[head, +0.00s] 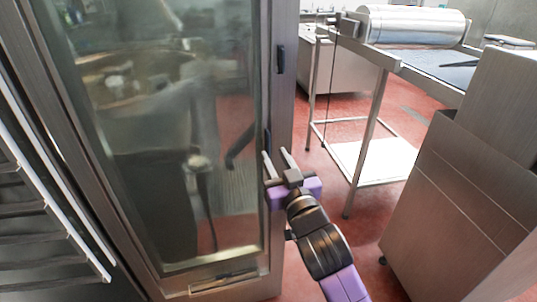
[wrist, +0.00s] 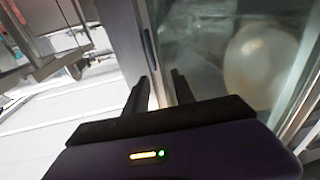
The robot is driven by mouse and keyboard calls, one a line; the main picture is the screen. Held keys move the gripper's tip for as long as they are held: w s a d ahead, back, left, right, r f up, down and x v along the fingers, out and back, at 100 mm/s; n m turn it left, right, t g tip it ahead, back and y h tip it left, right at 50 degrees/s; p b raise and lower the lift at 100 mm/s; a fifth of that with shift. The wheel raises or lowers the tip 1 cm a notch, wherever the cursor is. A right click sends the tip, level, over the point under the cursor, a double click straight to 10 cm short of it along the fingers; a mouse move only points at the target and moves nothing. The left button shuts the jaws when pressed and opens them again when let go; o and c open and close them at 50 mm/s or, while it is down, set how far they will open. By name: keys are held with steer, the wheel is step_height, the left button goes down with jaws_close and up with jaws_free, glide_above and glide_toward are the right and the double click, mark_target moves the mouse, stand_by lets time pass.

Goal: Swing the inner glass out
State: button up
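A tall glass panel (head: 130,150) in a metal frame fills the left half of the head view. It shows blurred reflections, and I cannot tell the inner glass from any outer pane. Dark clips (head: 281,59) sit on the frame's right side. My gripper (head: 276,153) is at the lower right edge of this frame, with its two fingers apart and nothing held between them. In the wrist view the open fingers (wrist: 160,74) point toward the frame edge (wrist: 128,40), with the glass (wrist: 210,50) to the right. Whether they touch the frame is unclear.
A metal stand (head: 378,125) with a steel roller (head: 412,25) is at the back right. A steel cabinet (head: 450,200) stands at the right. Rack rails (head: 50,210) are at the far left. Red floor (head: 315,190) lies between the door and the stand.

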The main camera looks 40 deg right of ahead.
mark_target(269, 147)
steer(key=shift+m+g, duration=0.4)
steer(key=shift+g, duration=0.1)
steer(key=shift+w+d+f+p, duration=0.35)
steer(key=shift+w+d, duration=0.4)
steer(key=shift+w, duration=0.3)
steer(key=shift+w+d+f+p, duration=0.2)
steer(key=shift+w+d+f, duration=0.25)
steer(key=shift+w+d, duration=0.45)
steer(key=shift+w+d+f+p, duration=0.35)
steer(key=shift+w+d, duration=0.2)
steer(key=shift+w, duration=0.65)
jaws_close()
